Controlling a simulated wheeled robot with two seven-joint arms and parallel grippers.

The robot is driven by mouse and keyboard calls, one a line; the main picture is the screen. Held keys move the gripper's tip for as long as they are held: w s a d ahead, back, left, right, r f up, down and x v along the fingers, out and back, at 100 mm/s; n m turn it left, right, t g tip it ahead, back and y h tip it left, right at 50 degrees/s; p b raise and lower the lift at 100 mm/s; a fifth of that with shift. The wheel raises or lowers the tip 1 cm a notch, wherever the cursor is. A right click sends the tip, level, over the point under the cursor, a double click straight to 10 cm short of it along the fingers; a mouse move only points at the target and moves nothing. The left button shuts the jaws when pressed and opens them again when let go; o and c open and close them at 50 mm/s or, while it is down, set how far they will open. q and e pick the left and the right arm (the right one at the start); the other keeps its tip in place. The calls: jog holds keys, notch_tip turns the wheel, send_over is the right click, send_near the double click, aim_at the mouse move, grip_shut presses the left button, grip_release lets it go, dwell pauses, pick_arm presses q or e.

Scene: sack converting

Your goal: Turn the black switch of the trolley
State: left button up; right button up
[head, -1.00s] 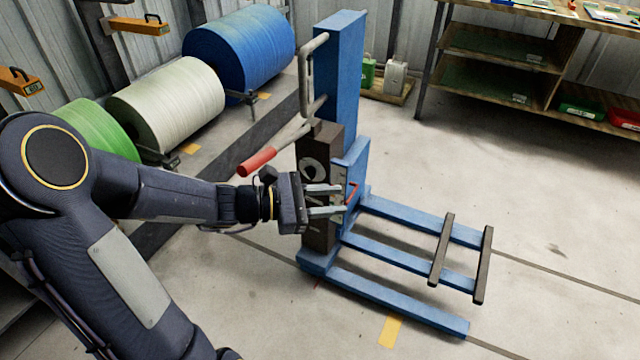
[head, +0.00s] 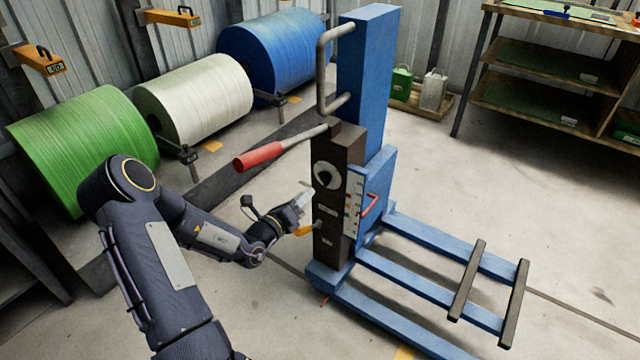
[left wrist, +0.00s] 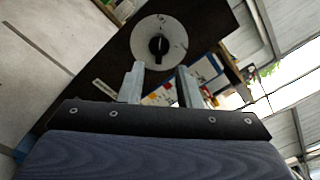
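The blue trolley (head: 366,90) stands upright in the middle of the head view, its forks pointing right. On the dark panel (head: 330,248) of its column is a white round dial with the black switch (head: 327,176) at its centre. In the left wrist view the black switch (left wrist: 158,46) shows as an upright knob on the white dial, just beyond the fingers. My left gripper (left wrist: 160,70) is open, with an empty gap between its fingers. In the head view the left gripper (head: 303,203) is left of the panel, below the dial. My right gripper is not in view.
A red-handled lever (head: 260,156) sticks out left above my gripper. Green (head: 75,140), white and blue rolls line the wall. Shelves (head: 545,85) stand at the back right. Floor right of the forks is clear.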

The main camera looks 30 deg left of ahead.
aim_at(321, 180)
pick_arm(q)
jog(key=w, duration=0.2)
jog(key=w+b, duration=0.1)
jog(key=w, duration=0.2)
jog(key=w+b, duration=0.1)
jog(key=w, duration=0.1)
jog(key=shift+w+d, duration=0.25)
jog(key=shift+w, duration=0.05)
jog(key=shift+c, duration=0.4)
grip_shut()
